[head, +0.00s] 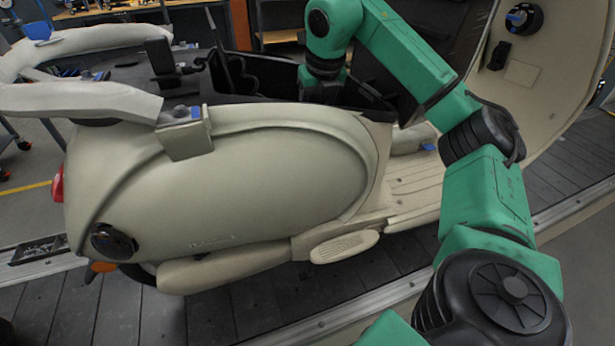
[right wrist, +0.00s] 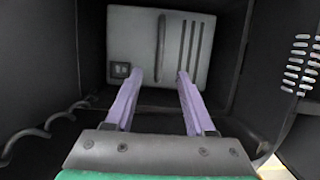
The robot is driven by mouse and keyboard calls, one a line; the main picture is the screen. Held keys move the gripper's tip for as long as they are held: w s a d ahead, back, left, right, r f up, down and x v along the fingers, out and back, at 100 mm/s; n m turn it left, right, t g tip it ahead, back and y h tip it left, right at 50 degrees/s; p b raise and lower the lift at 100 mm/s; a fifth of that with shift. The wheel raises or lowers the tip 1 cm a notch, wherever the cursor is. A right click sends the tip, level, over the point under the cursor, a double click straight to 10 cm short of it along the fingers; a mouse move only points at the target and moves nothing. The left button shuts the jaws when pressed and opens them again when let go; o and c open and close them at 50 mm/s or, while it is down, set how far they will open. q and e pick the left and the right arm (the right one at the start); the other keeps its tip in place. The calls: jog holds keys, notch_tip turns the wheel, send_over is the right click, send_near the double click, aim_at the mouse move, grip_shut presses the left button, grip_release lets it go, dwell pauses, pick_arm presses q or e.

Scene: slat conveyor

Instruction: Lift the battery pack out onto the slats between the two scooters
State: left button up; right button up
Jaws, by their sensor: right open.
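A cream scooter (head: 245,180) stands on the conveyor slats, with its black under-seat compartment open at the top. My right arm reaches over and down into that compartment, and its gripper is hidden there in the head view. In the right wrist view the battery pack (right wrist: 140,45) is a grey block with a dark upright bar in the middle, dark slots on the right and a small black socket at lower left. It sits inside the dark compartment. My right gripper (right wrist: 155,74) is open, its two purple fingers pointing at the pack on either side of the bar's lower end. Whether they touch it is unclear. My left gripper is out of view.
Dark slats (head: 270,308) run along the scooter's near side and look bare, bordered by a metal rail (head: 345,322). The tall front shield (head: 555,95) rises at the right. The cream rear rack (head: 85,100) is at the left. Dark compartment walls closely flank the gripper.

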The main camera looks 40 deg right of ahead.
jog(key=x, duration=0.6)
jog(key=p+x, duration=0.1)
jog(key=x, duration=0.3)
jog(key=shift+w, duration=0.25)
jog(key=shift+f, duration=0.15)
grip_shut()
dwell(1.2)
jog(key=shift+w+d, duration=0.1)
